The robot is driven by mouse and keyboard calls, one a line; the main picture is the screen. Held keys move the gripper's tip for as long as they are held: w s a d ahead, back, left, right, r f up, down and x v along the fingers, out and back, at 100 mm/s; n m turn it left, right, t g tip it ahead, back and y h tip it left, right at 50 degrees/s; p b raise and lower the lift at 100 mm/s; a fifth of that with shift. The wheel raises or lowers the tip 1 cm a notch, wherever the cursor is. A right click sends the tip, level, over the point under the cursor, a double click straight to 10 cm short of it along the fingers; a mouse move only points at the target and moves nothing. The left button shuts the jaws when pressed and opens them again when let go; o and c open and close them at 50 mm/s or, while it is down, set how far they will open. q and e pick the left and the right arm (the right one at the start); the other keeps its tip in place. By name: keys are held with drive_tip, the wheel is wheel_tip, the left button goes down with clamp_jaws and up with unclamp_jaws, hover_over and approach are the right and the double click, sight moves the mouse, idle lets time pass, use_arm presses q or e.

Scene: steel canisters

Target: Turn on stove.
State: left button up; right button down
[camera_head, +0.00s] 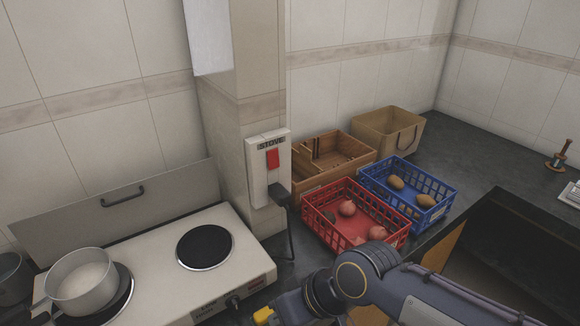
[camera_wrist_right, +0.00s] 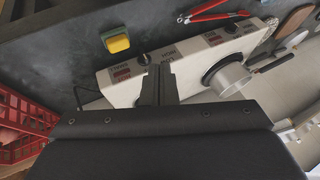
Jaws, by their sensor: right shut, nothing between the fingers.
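The white stove (camera_head: 160,262) stands at the lower left with two dark hotplates. The right hotplate (camera_head: 205,246) is bare. A grey pot (camera_head: 80,283) sits on the left one. A wall box labelled STOVE (camera_head: 270,140) carries a red switch (camera_head: 273,158), with a plug and cable below it. A front knob (camera_head: 232,301) shows at the stove's edge. My right arm enters from the lower right; its gripper is cut off by the bottom edge. In the right wrist view my right gripper (camera_wrist_right: 160,72) is shut and empty, in front of the stove panel (camera_wrist_right: 125,82). My left gripper is out of view.
A red crate (camera_head: 357,215) and a blue crate (camera_head: 408,190) hold produce right of the switch. A wooden box (camera_head: 330,155) and a tan bin (camera_head: 388,132) stand behind. A yellow-green sponge (camera_wrist_right: 117,42) lies near the stove. The wall around the switch is clear.

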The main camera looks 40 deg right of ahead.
sight(275, 166)
drive_tip(key=shift+a, duration=0.1)
drive_tip(key=w+d+r+n+t+h+b, duration=0.1)
drive_tip(key=w+d+r+n+t, duration=0.3)
drive_tip(key=d+n, duration=0.5)
drive_tip(key=w+d+r+n+t+h+b, duration=0.1)
drive_tip(key=w+d+r+n+t+h, duration=0.3)
drive_tip(key=w+d+n+t, duration=0.3)
drive_tip(key=d+n, duration=0.2)
drive_tip(key=d, duration=0.1)
drive_tip(key=shift+w+r+n+h, duration=0.2)
drive_tip(key=shift+r+n+h, duration=0.1)
drive_tip(key=shift+r, duration=0.1)
drive_tip(key=w, duration=0.4)
drive_tip(key=w+d+f, duration=0.1)
drive_tip(key=w, duration=0.9)
drive_tip(key=shift+d+f, duration=0.3)
drive_tip(key=shift+f, duration=0.05)
